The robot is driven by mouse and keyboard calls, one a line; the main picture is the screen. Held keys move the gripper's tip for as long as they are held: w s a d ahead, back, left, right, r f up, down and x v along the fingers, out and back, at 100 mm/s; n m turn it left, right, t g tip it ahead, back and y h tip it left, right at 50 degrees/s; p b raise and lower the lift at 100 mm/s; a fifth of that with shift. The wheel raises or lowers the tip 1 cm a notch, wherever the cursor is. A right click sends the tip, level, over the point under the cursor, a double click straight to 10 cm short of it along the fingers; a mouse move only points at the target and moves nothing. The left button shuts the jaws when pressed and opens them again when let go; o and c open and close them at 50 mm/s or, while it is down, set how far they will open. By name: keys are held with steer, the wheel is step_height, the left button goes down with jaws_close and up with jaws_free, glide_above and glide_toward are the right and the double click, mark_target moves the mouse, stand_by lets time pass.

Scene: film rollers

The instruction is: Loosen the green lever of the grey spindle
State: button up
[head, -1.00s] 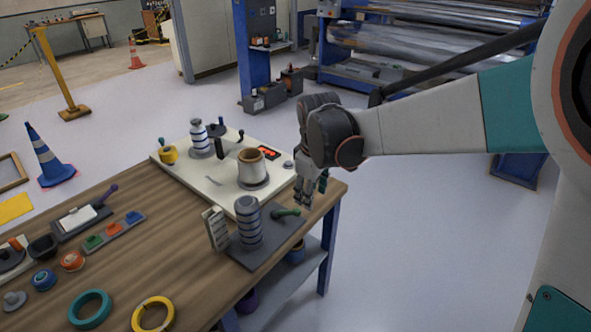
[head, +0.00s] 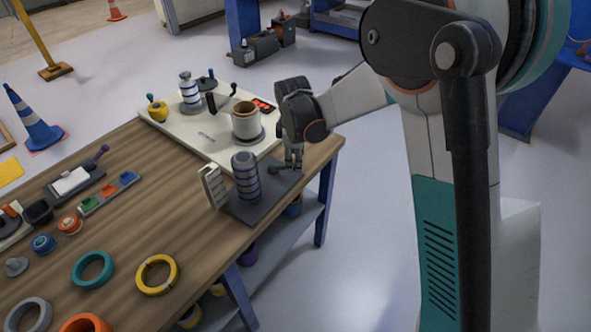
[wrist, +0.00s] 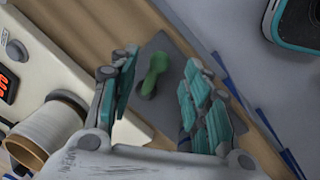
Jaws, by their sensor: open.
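The grey spindle (head: 245,178) stands upright on a dark grey base plate (head: 247,207) near the table's right edge. The green lever (wrist: 155,72) lies over the plate in the wrist view, between my two open fingers and apart from both. In the head view the green lever (head: 281,169) is partly hidden by my gripper. My gripper (wrist: 165,95) is open and empty, with teal finger pads, pointing down above the lever. In the head view my gripper (head: 293,163) hangs at the right side of the spindle. The spindle is out of the wrist view.
A pale slotted block (head: 213,186) stands left of the grey spindle. Colored rings, such as a yellow ring (head: 138,280), lie in front.

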mark_target(284, 167)
steer(key=f, duration=0.2)
steer(key=f+b, duration=0.1)
steer(key=w+f, duration=0.1)
steer(key=f, duration=0.1)
steer(key=shift+f, duration=0.3)
steer(key=shift+c, duration=0.3)
jaws_close()
